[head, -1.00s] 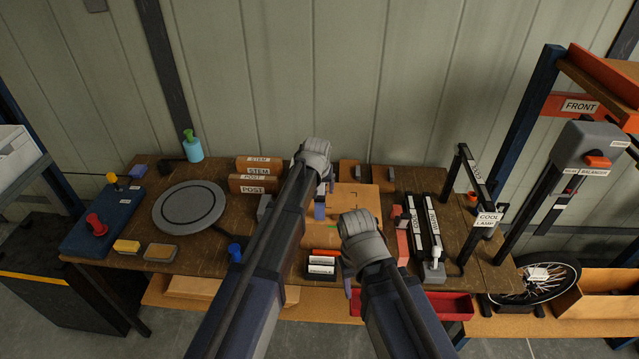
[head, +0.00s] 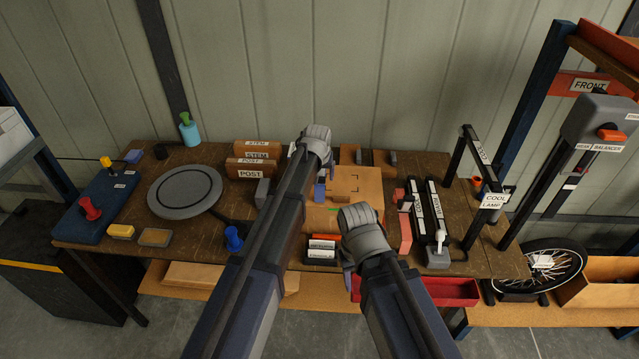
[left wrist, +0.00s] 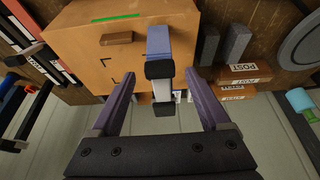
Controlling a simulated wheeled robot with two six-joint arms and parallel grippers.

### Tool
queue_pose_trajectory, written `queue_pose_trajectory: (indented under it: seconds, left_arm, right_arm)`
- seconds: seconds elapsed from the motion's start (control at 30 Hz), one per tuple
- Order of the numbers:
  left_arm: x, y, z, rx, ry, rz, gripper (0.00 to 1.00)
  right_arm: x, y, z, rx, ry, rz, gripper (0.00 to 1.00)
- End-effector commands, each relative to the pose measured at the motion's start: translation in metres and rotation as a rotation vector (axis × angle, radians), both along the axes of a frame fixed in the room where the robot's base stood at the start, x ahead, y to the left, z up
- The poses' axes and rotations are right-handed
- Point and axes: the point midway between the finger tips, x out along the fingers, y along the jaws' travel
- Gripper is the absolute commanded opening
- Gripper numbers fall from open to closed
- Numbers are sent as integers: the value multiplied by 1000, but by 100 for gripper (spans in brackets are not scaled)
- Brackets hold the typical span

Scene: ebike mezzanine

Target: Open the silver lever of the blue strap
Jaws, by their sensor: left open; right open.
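The blue strap (left wrist: 158,42) runs over the side of an orange-brown box (left wrist: 75,50). Its silver lever (left wrist: 163,92) shows below it in the left wrist view, between two black end pieces. My left gripper (left wrist: 159,72) is open, with one finger on each side of the strap and lever and a visible gap to both. In the head view the strap (head: 319,193) shows at the left side of the box (head: 358,186), and my left gripper (head: 327,166) hides the lever. My right gripper (head: 349,268) is open and empty, low in front of the box.
Orange-brown POST and STEM boxes (head: 250,174) stand left of the strapped box. Black rails (head: 427,212) and a black lamp frame (head: 478,190) stand on the right.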

Motion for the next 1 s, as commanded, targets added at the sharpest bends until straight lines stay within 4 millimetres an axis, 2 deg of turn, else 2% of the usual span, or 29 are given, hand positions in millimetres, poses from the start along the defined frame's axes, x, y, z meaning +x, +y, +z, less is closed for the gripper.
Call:
queue_pose_trajectory:
  seconds: [0.03, 0.1, 0.37, 0.4, 1.0]
  left_arm:
    - [3, 0, -8, 0, 0, 0, 80]
    - [4, 0, -10, 0, 0, 0, 80]
    - [4, 0, -9, 0, 0, 0, 80]
    - [4, 0, -9, 0, 0, 0, 78]
    - [4, 0, -9, 0, 0, 0, 10]
  right_arm:
    - [0, 0, -8, 0, 0, -1, 50]
    - [0, 0, -10, 0, -1, -1, 50]
    - [0, 0, -9, 0, -1, -1, 50]
    - [0, 0, -9, 0, 0, -1, 50]
    - [0, 0, -9, 0, 0, -1, 50]
